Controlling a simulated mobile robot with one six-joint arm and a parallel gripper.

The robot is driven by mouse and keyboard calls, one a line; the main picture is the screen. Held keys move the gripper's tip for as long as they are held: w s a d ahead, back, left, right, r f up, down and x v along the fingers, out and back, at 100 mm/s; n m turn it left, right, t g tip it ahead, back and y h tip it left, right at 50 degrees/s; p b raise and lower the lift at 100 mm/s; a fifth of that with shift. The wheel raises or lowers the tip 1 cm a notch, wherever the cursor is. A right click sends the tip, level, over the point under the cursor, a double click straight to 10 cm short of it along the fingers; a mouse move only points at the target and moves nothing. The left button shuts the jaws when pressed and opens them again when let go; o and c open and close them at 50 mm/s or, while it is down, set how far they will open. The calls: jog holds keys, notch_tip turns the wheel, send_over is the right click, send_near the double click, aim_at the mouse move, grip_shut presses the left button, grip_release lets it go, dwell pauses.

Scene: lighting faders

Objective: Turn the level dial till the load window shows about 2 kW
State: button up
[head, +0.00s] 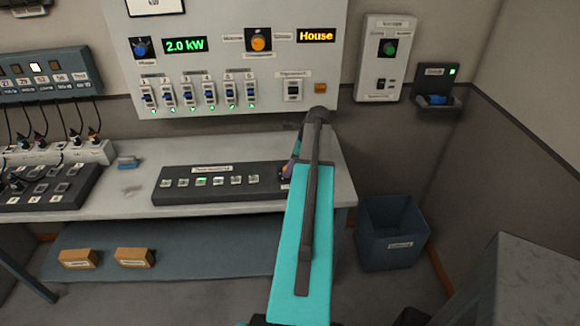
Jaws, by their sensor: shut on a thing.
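The load window (185,45) on the wall panel reads 2.0 kW in green. My gripper (288,170) is low at the right end of the black desk unit (225,195), mostly hidden behind my own arm. It is shut on what seems to be the level dial there, which the gripper and arm cover. The dial's pointer and its label cannot be made out.
A blue bin (385,250) stands right of the table (130,205). A small blue block (128,163) lies at left.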

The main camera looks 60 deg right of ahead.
jog(key=shift+a, duration=0.1)
jog(key=o, duration=1)
jog(key=shift+o, duration=0.2)
jog(key=shift+s+r, duration=0.1)
jog(key=b+v, duration=0.3)
jog(key=v, duration=1)
jog(key=shift+r, duration=0.3)
jog(key=shift+s, duration=0.1)
